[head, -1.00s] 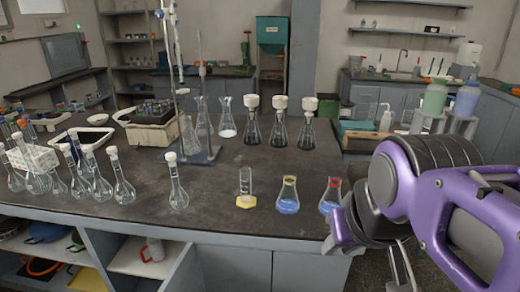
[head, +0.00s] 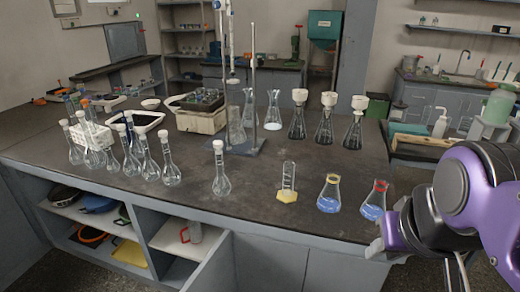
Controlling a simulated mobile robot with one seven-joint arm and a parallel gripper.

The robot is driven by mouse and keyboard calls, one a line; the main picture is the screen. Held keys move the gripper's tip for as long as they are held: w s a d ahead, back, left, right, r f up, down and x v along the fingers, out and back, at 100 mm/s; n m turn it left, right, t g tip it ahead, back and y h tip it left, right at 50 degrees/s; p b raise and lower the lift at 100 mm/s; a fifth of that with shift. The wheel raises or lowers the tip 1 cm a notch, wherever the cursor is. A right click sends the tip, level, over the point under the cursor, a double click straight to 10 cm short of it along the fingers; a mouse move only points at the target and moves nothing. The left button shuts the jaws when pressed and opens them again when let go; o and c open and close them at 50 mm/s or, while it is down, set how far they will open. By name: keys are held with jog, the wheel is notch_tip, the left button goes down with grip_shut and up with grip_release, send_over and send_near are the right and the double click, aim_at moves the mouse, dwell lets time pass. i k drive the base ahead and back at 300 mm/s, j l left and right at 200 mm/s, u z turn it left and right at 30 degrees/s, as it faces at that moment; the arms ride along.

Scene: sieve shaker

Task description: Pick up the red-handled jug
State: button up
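My gripper (head: 415,264) is at the lower right, by the bench's front edge and far to the right of the jug. Its fingers look spread apart with nothing between them; their lower ends are cut off by the picture's edge.
The bench top (head: 260,190) carries several flasks, a burette stand (head: 240,145) and a white rack (head: 90,135). A blue-filled flask with a red rim (head: 374,202) stands close to my arm. A yellow item (head: 130,253) lies in the neighbouring left compartment. Floor (head: 40,268) shows at the lower left.

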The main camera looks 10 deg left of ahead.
aim_at(194, 229)
jog(key=k+j, duration=0.15)
jog(key=k, duration=0.25)
jog(key=k+j, duration=0.15)
jog(key=k, duration=0.25)
jog(key=k+j, duration=0.2)
jog(key=j, duration=0.15)
jog(key=k+j+z, duration=0.15)
jog(key=k+j, duration=0.1)
jog(key=j, duration=0.2)
jog(key=k+j, duration=0.1)
jog(key=j, duration=1.1)
jog(key=k+j+z, duration=0.15)
jog(key=j, duration=0.95)
jog(key=i+j+z, duration=0.15)
jog(key=j, duration=0.7)
jog(key=i+j, duration=0.15)
jog(key=j, duration=0.2)
jog(key=i+j+z, duration=0.1)
jog(key=j, duration=0.3)
